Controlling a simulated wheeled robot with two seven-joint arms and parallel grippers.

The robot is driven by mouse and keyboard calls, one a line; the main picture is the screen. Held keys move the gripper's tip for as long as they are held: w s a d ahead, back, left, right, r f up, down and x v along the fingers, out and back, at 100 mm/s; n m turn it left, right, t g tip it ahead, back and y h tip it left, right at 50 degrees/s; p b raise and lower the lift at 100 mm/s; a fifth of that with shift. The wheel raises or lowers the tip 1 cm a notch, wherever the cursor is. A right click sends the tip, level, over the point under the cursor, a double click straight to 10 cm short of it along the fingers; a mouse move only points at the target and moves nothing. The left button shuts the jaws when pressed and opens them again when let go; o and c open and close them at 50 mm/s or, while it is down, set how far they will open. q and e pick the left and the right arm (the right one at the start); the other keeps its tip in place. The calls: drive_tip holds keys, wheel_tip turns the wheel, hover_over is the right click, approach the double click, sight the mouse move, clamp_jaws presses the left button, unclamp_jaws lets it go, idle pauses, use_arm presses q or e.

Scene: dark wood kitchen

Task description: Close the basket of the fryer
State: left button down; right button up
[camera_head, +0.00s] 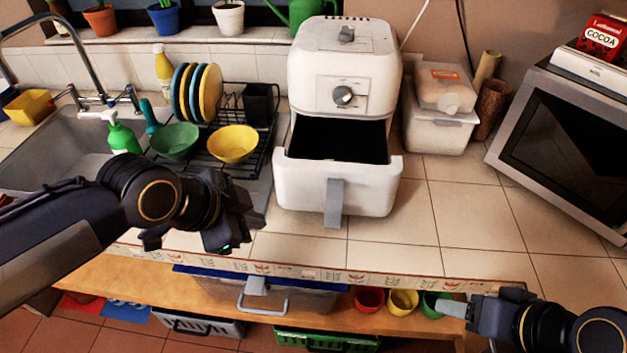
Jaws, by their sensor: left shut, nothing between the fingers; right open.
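The white air fryer (343,75) stands on the tiled counter in the middle of the view. Its basket (297,186) is pulled out toward me, with the dark inside showing from above. A grey handle (335,203) is on the basket's front. My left gripper (236,240) is shut and empty, to the left of the basket and apart from it, near the counter's front edge. My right gripper (452,310) is open and empty at the lower right, below the counter edge and away from the fryer.
A dish rack (262,150) with plates and bowls stands left of the fryer, beside the sink (75,150). A lidded white container (437,127) and a microwave (570,145) stand to the right. The counter in front and right of the basket is clear.

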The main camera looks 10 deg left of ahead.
use_arm(q)
drive_tip(key=w+d+r+m, duration=0.1)
drive_tip(key=w+d+m, duration=0.2)
drive_tip(key=d+m, duration=0.1)
approach(317, 201)
drive_tip(key=f, duration=0.1)
drive_tip(key=s+d+f, duration=0.2)
drive_tip(key=f, duration=0.1)
drive_tip(key=shift+f, duration=0.15)
drive_tip(key=w, duration=0.4)
drive_tip(key=shift+r, duration=0.25)
use_arm(e)
drive_tip(key=shift+w+d+r, duration=0.1)
drive_tip(key=shift+w+r, duration=0.15)
drive_tip(key=shift+w, duration=0.05)
